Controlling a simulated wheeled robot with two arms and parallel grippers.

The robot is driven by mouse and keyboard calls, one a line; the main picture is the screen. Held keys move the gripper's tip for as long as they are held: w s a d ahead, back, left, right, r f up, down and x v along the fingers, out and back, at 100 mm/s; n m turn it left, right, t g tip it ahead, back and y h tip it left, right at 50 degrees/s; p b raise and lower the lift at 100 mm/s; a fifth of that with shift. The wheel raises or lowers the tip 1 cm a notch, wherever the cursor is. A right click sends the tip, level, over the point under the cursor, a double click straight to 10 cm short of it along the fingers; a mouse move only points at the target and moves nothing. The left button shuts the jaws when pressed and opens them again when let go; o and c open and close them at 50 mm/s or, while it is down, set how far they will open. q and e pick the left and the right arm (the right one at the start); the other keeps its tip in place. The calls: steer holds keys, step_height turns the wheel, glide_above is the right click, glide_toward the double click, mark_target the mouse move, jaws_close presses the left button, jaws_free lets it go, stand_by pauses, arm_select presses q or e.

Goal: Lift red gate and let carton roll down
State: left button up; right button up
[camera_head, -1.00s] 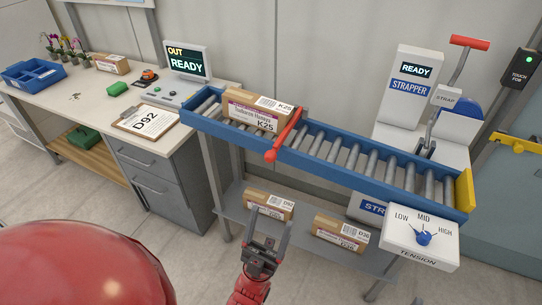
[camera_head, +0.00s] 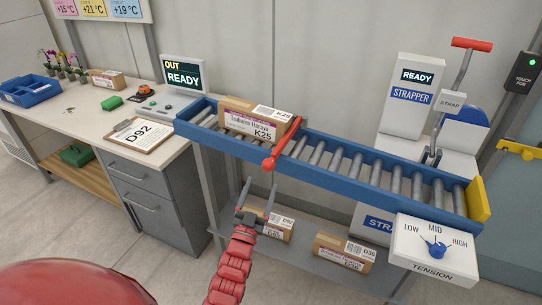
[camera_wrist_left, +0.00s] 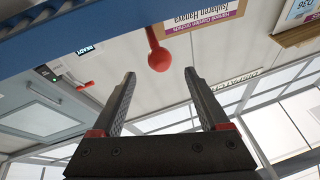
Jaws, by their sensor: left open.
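The red gate (camera_head: 283,144) is a bar with a round knob lying across the blue roller conveyor (camera_head: 335,178). The carton K25 (camera_head: 250,122) rests on the rollers at the upper left, right behind the gate. My left gripper (camera_head: 257,189) is open and empty, in front of the conveyor and below the gate's knob. In the left wrist view the red knob (camera_wrist_left: 158,58) hangs beyond and between the open fingers (camera_wrist_left: 163,98), apart from them. The carton's label (camera_wrist_left: 195,14) shows at the top edge. My right gripper is out of view.
Cartons D92 (camera_head: 275,223) and D36 (camera_head: 343,251) sit on the shelf below the conveyor. A yellow stop (camera_head: 480,200) closes its right end, with the tension dial box (camera_head: 432,251) in front. The strapper (camera_head: 409,95) stands behind. The rollers right of the gate are clear.

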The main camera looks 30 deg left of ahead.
mark_target(271, 157)
arm_select(q)
steer(key=p+x, duration=0.1)
steer(key=x, duration=1)
steer(key=shift+w+p, duration=0.1)
steer(key=shift+p, duration=0.2)
jaws_close()
stand_by(0.8)
